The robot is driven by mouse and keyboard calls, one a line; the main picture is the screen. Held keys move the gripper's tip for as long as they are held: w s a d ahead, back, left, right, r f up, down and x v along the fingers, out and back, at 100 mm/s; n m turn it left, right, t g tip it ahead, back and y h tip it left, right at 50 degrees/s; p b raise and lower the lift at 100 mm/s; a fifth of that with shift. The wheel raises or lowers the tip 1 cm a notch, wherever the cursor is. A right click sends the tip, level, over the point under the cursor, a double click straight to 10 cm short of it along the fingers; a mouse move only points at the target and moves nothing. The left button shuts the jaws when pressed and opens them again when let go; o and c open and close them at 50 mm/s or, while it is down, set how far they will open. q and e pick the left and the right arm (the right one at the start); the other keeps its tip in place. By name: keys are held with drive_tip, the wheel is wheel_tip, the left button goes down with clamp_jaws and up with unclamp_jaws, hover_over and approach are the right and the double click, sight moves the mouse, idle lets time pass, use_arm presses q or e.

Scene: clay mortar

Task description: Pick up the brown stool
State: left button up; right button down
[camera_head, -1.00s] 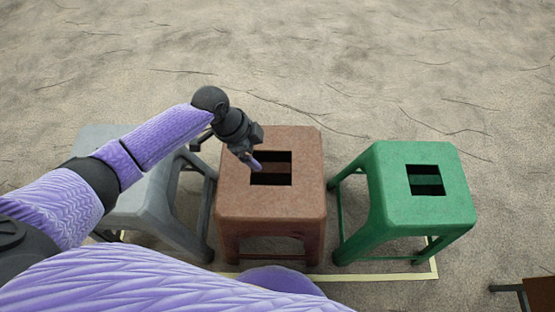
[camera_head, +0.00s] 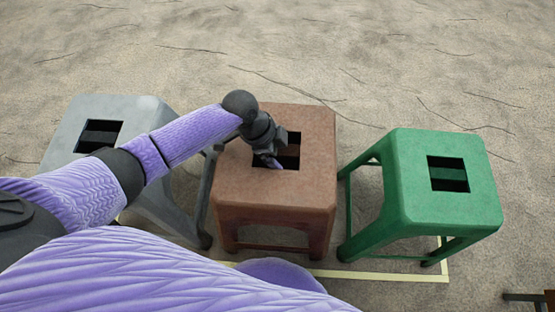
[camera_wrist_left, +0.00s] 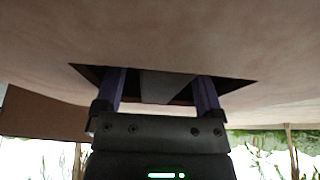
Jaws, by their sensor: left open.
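The brown stool (camera_head: 310,180) stands upright in the middle of the head view, with a dark rectangular hole in its seat. My left gripper (camera_head: 271,161) is over the left part of that hole. In the left wrist view the seat (camera_wrist_left: 170,35) fills the top, and the two purple fingers of my left gripper (camera_wrist_left: 160,88) are apart and reach up to the hole. A grey piece shows between them; I cannot tell what it is or how deep the tips are. My right gripper is not in view.
A grey stool (camera_head: 65,125) stands to the left, partly behind my left arm. A green stool (camera_head: 415,190) stands close on the right. A pale yellow line (camera_head: 390,277) runs along the cracked floor in front. The floor behind the stools is clear.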

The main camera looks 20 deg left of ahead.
use_arm(q)
drive_tip(key=shift+f, duration=0.2)
clamp_jaws()
idle(0.5)
drive_tip(key=shift+w+r, duration=0.1)
idle(0.9)
